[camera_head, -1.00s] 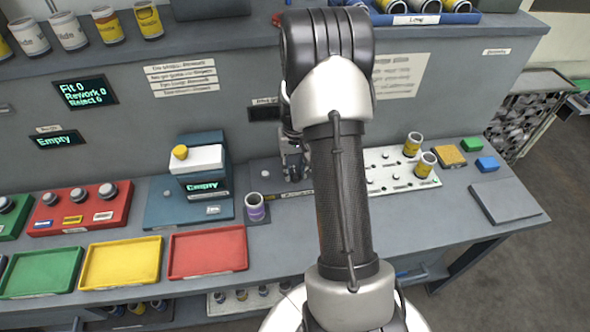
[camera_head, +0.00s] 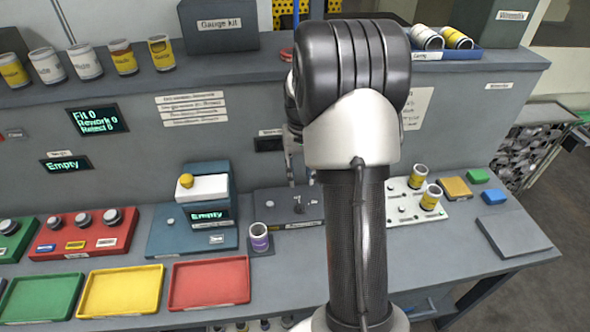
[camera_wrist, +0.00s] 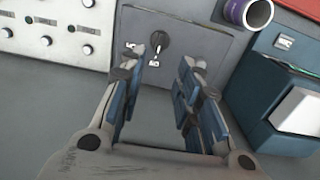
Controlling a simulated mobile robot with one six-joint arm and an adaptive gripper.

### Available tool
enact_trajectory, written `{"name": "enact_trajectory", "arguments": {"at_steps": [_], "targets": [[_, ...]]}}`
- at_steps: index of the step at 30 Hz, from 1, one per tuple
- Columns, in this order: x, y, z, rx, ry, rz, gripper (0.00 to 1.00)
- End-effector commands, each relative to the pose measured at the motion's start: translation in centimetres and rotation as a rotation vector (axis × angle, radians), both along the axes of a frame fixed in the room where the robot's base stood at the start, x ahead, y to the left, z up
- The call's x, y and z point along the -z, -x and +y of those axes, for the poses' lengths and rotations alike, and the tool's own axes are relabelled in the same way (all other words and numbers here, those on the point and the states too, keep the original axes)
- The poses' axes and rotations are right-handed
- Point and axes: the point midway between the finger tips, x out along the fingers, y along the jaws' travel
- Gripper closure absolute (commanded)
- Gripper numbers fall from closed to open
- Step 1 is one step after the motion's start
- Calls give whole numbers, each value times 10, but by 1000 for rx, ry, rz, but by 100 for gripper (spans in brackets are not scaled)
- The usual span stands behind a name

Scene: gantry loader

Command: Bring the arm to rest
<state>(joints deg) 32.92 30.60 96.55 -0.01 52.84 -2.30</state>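My arm rises in the middle of the head view and hides part of the bench. My gripper (camera_wrist: 163,85) shows in the wrist view with its two blue-padded fingers apart and nothing between them. It hangs above a grey panel with a dark knob (camera_wrist: 159,40), apart from it. In the head view only a bit of the gripper (camera_head: 297,165) shows left of my arm. A purple-labelled cup (camera_head: 259,237) stands on a small dark pad left of the gripper; the cup also shows in the wrist view (camera_wrist: 250,12).
A teal gauge station (camera_head: 190,240) stands left of the cup. Red (camera_head: 210,305), yellow (camera_head: 120,313) and green (camera_head: 40,300) trays line the front edge. A white pegged board (camera_head: 402,212) with two yellow cups stands right of my arm. Several cans stand on the upper shelf.

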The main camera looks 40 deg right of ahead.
Motion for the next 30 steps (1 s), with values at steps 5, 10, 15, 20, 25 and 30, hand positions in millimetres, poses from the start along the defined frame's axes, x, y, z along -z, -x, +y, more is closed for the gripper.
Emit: {"name": "enact_trajectory", "arguments": {"at_steps": [5, 10, 15, 20, 25, 30], "targets": [[0, 0, 0, 0, 0, 0, 69], [-7, 0, 5, -9, 5, -8, 69], [-53, 6, 48, -75, 32, -53, 69], [-106, 32, 113, -176, 63, -123, 69], [-144, 77, 175, -283, 89, -202, 69], [-160, 131, 224, -389, 104, -284, 69]]}}
